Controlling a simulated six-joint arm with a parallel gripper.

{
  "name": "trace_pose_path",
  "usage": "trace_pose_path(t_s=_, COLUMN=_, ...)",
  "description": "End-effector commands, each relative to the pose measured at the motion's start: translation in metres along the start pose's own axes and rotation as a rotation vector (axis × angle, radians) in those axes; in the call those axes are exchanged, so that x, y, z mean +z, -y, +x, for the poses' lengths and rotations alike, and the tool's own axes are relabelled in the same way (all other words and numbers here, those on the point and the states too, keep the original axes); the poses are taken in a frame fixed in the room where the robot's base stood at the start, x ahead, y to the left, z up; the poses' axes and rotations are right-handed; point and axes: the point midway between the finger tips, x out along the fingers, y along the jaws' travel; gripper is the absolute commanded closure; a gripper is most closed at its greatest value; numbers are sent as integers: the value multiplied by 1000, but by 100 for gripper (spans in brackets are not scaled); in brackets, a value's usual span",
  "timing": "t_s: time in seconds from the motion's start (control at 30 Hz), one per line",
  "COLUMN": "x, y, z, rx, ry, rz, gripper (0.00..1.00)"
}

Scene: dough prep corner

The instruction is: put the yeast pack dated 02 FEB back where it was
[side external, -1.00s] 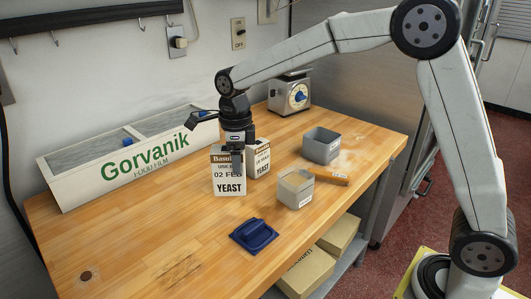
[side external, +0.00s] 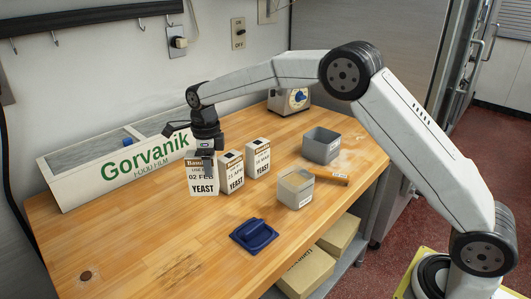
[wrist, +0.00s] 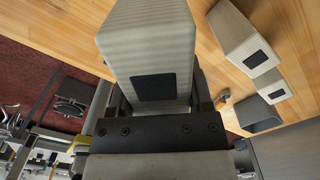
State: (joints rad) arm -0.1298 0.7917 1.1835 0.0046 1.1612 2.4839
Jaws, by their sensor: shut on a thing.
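The yeast pack dated 02 FEB (side external: 203,180) is a white box with a brown band and black print. My gripper (side external: 205,154) is shut on its top from above, and the pack looks upright. I cannot tell whether its base touches the table. In the wrist view the held pack (wrist: 148,40) fills the space between the fingers, with a dark square on its top. It is at the left of two similar yeast packs: a middle one (side external: 231,176), whose date seems to read APR, and a right one (side external: 259,160), whose date seems to read MAR.
A white Gorvanik film box (side external: 110,170) stands close behind and left. A grey tub (side external: 321,147), a filled grey tub (side external: 295,190) and a wooden-looking bar (side external: 331,177) are to the right. A blue lid (side external: 254,235) lies in front. The front-left wooden table (side external: 130,240) is clear.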

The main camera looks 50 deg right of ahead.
Motion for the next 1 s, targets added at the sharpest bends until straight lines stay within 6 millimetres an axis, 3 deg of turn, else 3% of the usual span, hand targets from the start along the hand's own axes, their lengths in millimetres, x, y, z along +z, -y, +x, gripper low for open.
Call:
trace_pose_path(t_s=0.3, x=19, y=16, z=32, rx=1, ry=-1, rz=0, gripper=100)
trace_pose_path(t_s=0.87, x=29, y=24, z=46, rx=0, ry=0, rz=0, gripper=100)
trace_pose_path(t_s=1.0, x=31, y=25, z=56, rx=1, ry=-1, rz=0, gripper=100)
